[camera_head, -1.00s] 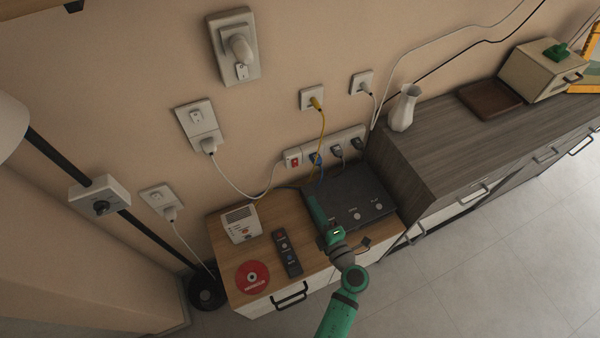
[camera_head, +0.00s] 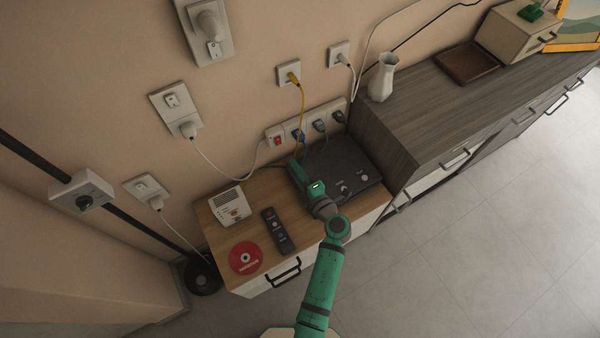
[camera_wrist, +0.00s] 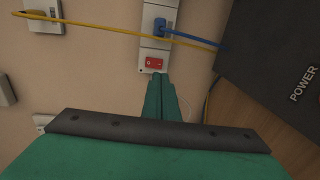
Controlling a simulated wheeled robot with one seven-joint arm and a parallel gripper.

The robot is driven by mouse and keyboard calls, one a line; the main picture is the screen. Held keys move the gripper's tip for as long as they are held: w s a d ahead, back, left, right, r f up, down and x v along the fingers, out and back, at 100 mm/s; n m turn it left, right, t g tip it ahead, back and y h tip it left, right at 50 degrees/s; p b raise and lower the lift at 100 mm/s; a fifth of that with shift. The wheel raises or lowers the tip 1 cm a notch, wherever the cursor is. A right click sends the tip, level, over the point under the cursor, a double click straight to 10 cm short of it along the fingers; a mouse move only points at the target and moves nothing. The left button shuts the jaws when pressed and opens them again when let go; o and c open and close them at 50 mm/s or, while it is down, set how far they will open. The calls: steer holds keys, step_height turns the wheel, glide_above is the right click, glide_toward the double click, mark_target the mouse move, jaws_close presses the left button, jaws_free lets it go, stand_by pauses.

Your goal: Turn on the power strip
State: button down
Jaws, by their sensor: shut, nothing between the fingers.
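The white power strip (camera_head: 288,127) is mounted on the wall behind the small wooden cabinet, with several plugs in it. Its red rocker switch (camera_head: 277,141) is at the strip's left end. In the wrist view the switch (camera_wrist: 154,63) sits at the near end of the strip (camera_wrist: 153,45), beside a blue plug (camera_wrist: 160,27). My gripper (camera_head: 294,163) is shut and empty, pointing at the wall just below the switch. In the wrist view its fingertips (camera_wrist: 160,78) appear right by the switch's lower edge. I cannot tell whether they touch it.
A black router-like box (camera_head: 348,163) lies right of my gripper. A white device (camera_head: 229,207), a remote (camera_head: 277,231) and a red disc (camera_head: 245,258) lie left on the cabinet top (camera_head: 255,190). A yellow cable (camera_wrist: 100,27) and blue cord cross near the strip.

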mark_target(279, 144)
steer(key=x, duration=0.8)
steer(key=shift+w+a, duration=0.15)
steer(key=shift+w, duration=0.1)
steer(key=shift+w+a, duration=0.1)
steer(key=shift+w, duration=0.05)
steer(key=shift+f, duration=0.1)
